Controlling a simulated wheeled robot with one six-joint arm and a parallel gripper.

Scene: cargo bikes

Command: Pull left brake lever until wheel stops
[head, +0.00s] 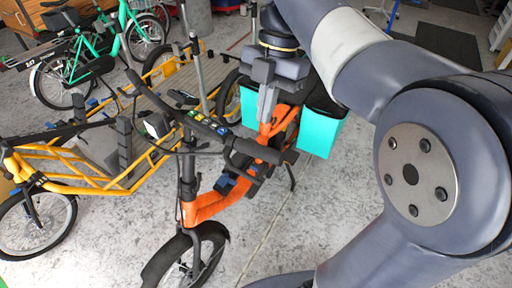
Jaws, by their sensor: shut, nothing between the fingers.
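The orange bike (212,203) stands in the middle of the head view with its front wheel (188,268) toward me. Its black handlebar (207,122) runs from upper left to lower right, and the right-hand grip (257,151) ends below my gripper. Thin dark parts lie by that grip; I cannot clearly pick out the brake lever among them. My gripper (266,116) points down above and behind the grip, in front of the orange frame. Its fingers are shut with nothing between them. It appears apart from the handlebar, though depth is hard to judge.
A yellow cargo bike (105,182) stands close on the left. Green bikes (70,62) are behind it. A turquoise box (322,128) sits at the orange bike's rear, close beside my arm.

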